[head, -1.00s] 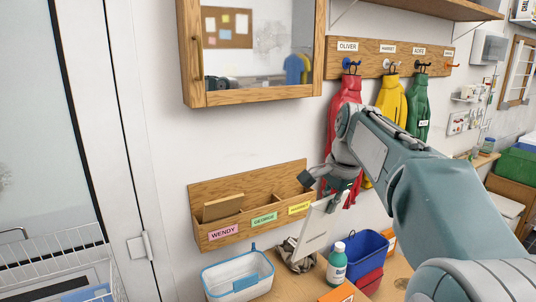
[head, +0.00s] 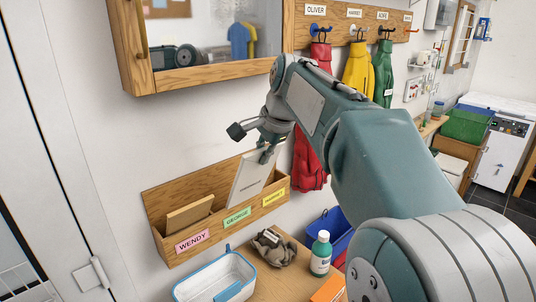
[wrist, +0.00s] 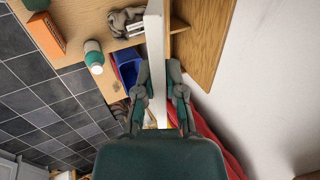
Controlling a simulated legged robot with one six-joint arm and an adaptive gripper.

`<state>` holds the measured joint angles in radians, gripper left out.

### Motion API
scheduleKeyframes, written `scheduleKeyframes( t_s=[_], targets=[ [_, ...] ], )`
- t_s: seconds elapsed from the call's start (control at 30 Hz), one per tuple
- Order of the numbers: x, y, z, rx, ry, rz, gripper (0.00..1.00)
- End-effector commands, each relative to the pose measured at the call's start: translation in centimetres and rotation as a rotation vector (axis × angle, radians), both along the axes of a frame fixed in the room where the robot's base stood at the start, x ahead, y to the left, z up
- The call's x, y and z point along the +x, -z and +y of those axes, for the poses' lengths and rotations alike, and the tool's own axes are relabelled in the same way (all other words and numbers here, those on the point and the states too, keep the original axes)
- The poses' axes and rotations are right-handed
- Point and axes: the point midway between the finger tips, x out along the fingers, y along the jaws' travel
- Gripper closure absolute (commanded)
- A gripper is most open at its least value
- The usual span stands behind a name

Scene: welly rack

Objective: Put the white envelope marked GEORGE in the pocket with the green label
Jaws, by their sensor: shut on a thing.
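My gripper (head: 266,150) is shut on the top of the white envelope (head: 248,182), which it holds tilted over the wooden wall rack (head: 165,203). The envelope also shows edge-on between my fingers in the wrist view (wrist: 156,60). The green label (head: 237,217) reads GEORGE and is the middle one on the rack's front. The envelope's lower end is just above that label, at the front panel's top edge. I cannot tell whether it is inside the pocket. Any name on the envelope is too small to read.
A brown envelope (head: 188,214) stands in the pocket with the pink WENDY label (head: 193,241). A yellow label (head: 273,197) is at the right. Below are a white-blue basket (head: 215,278), gloves (head: 274,248) and a bottle (head: 320,254). A mirrored cabinet (head: 210,78) hangs above.

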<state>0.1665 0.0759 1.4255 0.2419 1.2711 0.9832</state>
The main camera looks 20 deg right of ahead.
Motion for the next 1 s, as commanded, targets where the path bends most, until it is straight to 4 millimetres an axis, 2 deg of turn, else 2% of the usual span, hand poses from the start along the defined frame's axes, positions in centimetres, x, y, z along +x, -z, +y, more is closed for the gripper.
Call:
scheduleKeyframes(
  t_s=[0.67, 1.0],
  targets=[
    [6.5, 0.8, 2.7, 0.0, -0.002, -0.001, 1.0],
    [6.2, 4.4, 2.6, 0.0, 0.0, 0.001, 1.0]
  ],
)
